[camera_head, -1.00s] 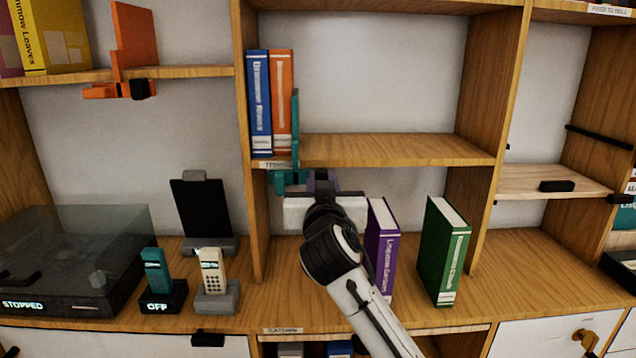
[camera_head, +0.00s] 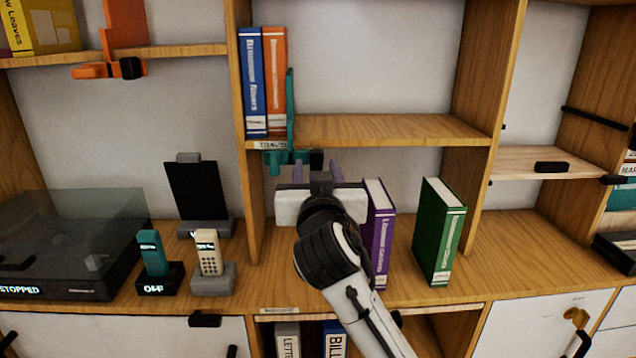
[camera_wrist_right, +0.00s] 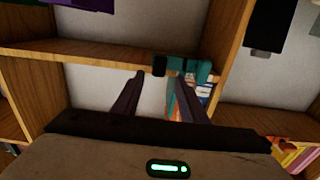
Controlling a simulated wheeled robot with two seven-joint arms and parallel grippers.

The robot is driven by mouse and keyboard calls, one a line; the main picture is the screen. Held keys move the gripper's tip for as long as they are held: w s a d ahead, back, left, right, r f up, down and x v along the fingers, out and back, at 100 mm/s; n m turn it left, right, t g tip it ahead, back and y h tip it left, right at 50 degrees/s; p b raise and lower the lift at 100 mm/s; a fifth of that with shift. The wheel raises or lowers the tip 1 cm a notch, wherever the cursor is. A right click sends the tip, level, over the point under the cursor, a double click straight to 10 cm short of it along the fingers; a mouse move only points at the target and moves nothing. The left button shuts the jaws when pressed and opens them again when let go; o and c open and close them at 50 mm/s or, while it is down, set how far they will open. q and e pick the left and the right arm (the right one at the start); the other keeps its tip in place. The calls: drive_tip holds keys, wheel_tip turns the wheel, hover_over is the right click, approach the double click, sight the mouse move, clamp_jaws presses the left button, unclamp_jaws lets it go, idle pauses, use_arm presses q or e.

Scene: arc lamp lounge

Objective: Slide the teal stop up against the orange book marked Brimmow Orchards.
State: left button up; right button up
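The orange book (camera_head: 274,80) stands upright on the middle shelf, right of a blue book; its title is too small to read surely. The teal stop (camera_head: 290,108) is a thin upright plate just right of the orange book. I cannot tell whether they touch. Its teal clamp (camera_head: 276,160) and black knob (camera_head: 316,160) hang below the shelf edge; they also show in the wrist view, the knob (camera_wrist_right: 159,66) beyond my fingertips. My right gripper (camera_head: 317,170) is open below the shelf, its two fingers apart with nothing held between them. My left gripper is out of view.
The middle shelf (camera_head: 400,130) is bare right of the stop. A purple book (camera_head: 378,230) and a green book (camera_head: 440,232) stand on the counter by my right arm. Handsets (camera_head: 208,255) and a covered turntable (camera_head: 70,235) are left. An orange stop (camera_head: 125,30) sits upper left.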

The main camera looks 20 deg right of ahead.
drive_tip(key=v, duration=0.5)
drive_tip(key=shift+s+a, duration=0.15)
drive_tip(key=shift+s, duration=0.2)
drive_tip(key=shift+f, duration=0.15)
